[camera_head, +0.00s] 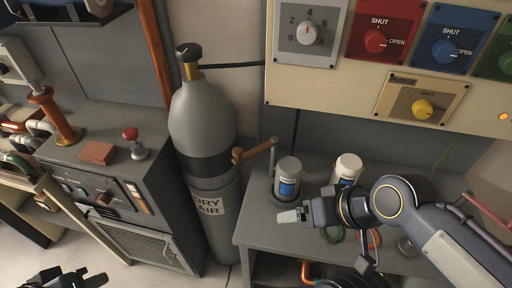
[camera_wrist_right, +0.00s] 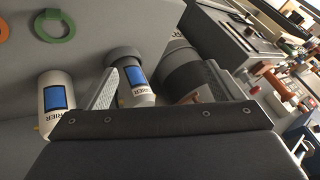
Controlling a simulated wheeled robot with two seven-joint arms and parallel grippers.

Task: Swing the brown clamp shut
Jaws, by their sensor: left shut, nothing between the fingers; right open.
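The brown clamp (camera_head: 255,151) is a short arm with a brown knob. It sticks out to the left from the top of a thin upright post at the bench's back left edge, in front of the grey cylinder. A white canister with a blue label (camera_head: 287,180) stands in a dark round holder beside the post. My right gripper (camera_head: 292,215) is open just in front of this canister, apart from the clamp. The right wrist view shows its two finger pads apart, with the canister (camera_wrist_right: 132,80) visible between them. My left gripper (camera_head: 88,279) is shut and empty at the bottom left.
A second white canister (camera_head: 347,168) stands to the right, partly behind my right arm. A grey cylinder (camera_head: 203,130) stands left of the bench. Green (camera_head: 333,235) and orange (camera_head: 374,238) rings lie on the bench. A knob panel (camera_head: 340,75) hangs above.

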